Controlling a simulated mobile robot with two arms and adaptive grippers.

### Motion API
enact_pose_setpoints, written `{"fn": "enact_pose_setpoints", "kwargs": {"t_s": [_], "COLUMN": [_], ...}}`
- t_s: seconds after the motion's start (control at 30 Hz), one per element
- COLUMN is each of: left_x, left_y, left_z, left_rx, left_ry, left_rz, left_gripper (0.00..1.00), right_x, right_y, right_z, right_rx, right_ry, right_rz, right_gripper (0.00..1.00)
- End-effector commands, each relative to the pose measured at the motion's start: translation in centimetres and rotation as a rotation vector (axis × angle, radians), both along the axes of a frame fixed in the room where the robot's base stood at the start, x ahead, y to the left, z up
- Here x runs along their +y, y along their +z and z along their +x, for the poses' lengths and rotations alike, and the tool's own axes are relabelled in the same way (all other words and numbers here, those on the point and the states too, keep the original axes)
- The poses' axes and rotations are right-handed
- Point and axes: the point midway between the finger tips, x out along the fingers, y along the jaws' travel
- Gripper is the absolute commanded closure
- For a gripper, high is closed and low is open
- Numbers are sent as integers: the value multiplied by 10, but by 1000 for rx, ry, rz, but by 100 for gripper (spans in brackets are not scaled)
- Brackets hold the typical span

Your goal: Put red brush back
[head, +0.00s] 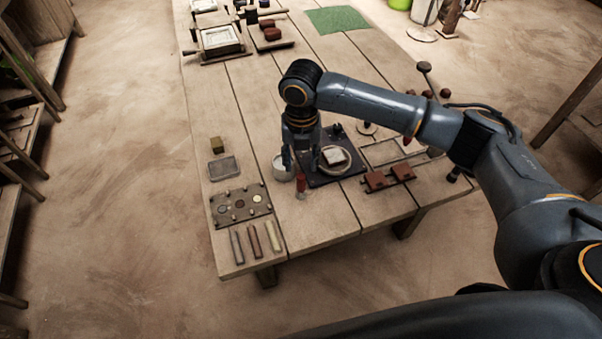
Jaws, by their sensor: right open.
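A small red upright item (301,183), which looks like the red brush, stands on the wooden table near its front edge. Its lower end looks pale. My right gripper (302,168) points down just behind and above it, open, between a white cup (283,170) and a dark plate (322,178). The fingers are small and dark, and I cannot tell whether they touch the brush. My left gripper is not in view.
The dark plate carries a round dish with a pale tile (334,156). Red-brown blocks (376,181) lie to its right. A holed palette board (240,205) and several sticks (255,241) lie at left front. A green mat (337,19) lies farther back; the table's middle left is clear.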

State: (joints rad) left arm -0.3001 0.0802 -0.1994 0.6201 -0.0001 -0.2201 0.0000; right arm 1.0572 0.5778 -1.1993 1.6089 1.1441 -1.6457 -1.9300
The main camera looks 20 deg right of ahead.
Motion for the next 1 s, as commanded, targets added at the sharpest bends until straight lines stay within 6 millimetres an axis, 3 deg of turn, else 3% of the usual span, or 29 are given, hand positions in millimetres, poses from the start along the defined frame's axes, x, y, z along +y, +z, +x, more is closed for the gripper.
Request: {"fn": "enact_pose_setpoints", "kwargs": {"t_s": [0.1, 0.33, 0.87, 1.0], "left_x": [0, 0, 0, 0], "left_y": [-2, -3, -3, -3], "left_z": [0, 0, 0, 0], "left_rx": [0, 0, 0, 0], "left_ry": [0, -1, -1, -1], "left_rz": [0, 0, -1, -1], "left_gripper": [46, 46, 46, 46], "right_x": [0, 0, 0, 11], "right_y": [22, 44, 46, 34], "right_z": [0, 0, 0, -9], "right_rx": [-3, 0, 1, 2], "right_ry": [0, -1, -2, -34], "right_rz": [1, 0, 0, 19], "right_gripper": [57, 57, 57, 57]}}
